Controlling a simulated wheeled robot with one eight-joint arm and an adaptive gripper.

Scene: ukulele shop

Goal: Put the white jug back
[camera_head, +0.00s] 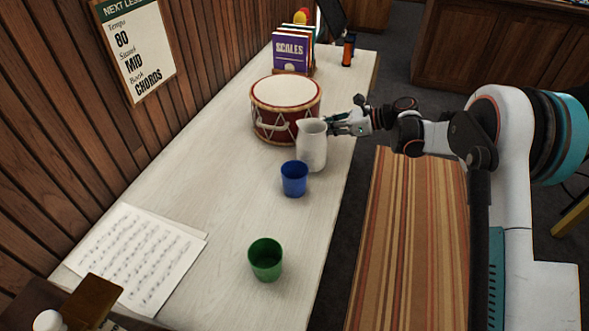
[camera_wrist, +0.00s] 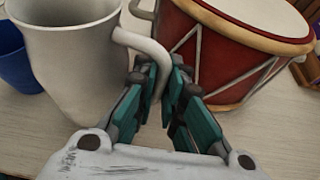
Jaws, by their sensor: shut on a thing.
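The white jug (camera_head: 312,146) stands upright on the pale table, between the red drum and the blue cup in the head view. It fills the upper left of the wrist view (camera_wrist: 72,62), with its handle (camera_wrist: 152,58) pointing toward my gripper. My gripper (camera_head: 335,126) reaches in from the right of the table. In the wrist view my gripper (camera_wrist: 164,100) has its teal-padded fingers on both sides of the lower handle, shut on it. I cannot tell whether the jug's base touches the table.
A red drum (camera_head: 285,118) stands close behind the jug. A blue cup (camera_head: 294,179) stands just in front of it, and a green cup (camera_head: 265,260) nearer. Sheet music (camera_head: 135,258) lies at the left. Books (camera_head: 292,52) stand at the far end. The table's middle left is clear.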

